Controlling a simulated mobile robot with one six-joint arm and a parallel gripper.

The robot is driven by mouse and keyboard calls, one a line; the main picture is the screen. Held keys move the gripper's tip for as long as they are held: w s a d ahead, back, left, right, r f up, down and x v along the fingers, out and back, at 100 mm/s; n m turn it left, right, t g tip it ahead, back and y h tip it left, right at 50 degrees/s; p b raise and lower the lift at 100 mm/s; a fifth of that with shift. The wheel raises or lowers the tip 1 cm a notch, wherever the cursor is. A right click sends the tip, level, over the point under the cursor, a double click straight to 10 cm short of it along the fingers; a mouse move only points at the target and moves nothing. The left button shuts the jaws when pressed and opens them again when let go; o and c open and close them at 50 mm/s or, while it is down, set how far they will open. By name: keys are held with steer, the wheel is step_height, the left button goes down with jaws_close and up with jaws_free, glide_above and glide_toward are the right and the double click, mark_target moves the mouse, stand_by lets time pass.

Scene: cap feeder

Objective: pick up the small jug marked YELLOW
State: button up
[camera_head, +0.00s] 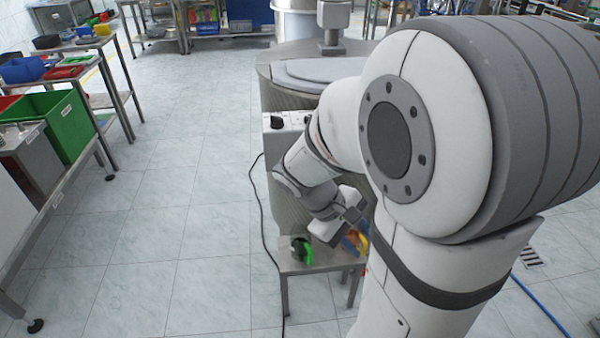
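A small jug with yellow and orange-brown parts (355,240) stands at the right of a small metal stool (295,268), partly hidden by my arm; no marking on it is readable. A second small jug, dark with a bright green part (303,250), stands on the left of the stool. My gripper (346,222) is low over the stool, just above and beside the yellow jug. Its fingers are too small and covered to show whether they are open or touching the jug.
A large round metal machine (277,95) with a control box (288,121) stands just behind the stool. A black cable (258,220) runs down to the floor at its left. Tables with coloured bins (60,125) line the left side. The tiled floor between is clear.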

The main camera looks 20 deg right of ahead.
mark_target(355, 239)
steer(key=w+d+f+n+t+h+b, duration=0.35)
steer(key=w+f+n+b, duration=0.35)
steer(key=f, duration=0.6)
steer(key=w+d+f+n+t+h+b, duration=0.2)
steer(key=w+d+f+n+h+b, duration=0.25)
steer(key=f+b, duration=0.6)
steer(key=w+d+f+n+t+h+b, duration=0.35)
steer(key=w+f+n+b, duration=0.2)
steer(key=f, duration=1.05)
steer(key=shift+g+y, duration=0.3)
steer(key=shift+y, duration=0.05)
steer(key=b+x, duration=0.2)
steer(key=x, duration=0.4)
steer(key=shift+s+d+b, duration=0.1)
steer(key=shift+d+b, duration=0.15)
steer(key=shift+b, duration=0.15)
steer(key=shift+d+r, duration=0.15)
steer(key=shift+d, duration=0.15)
jaws_close()
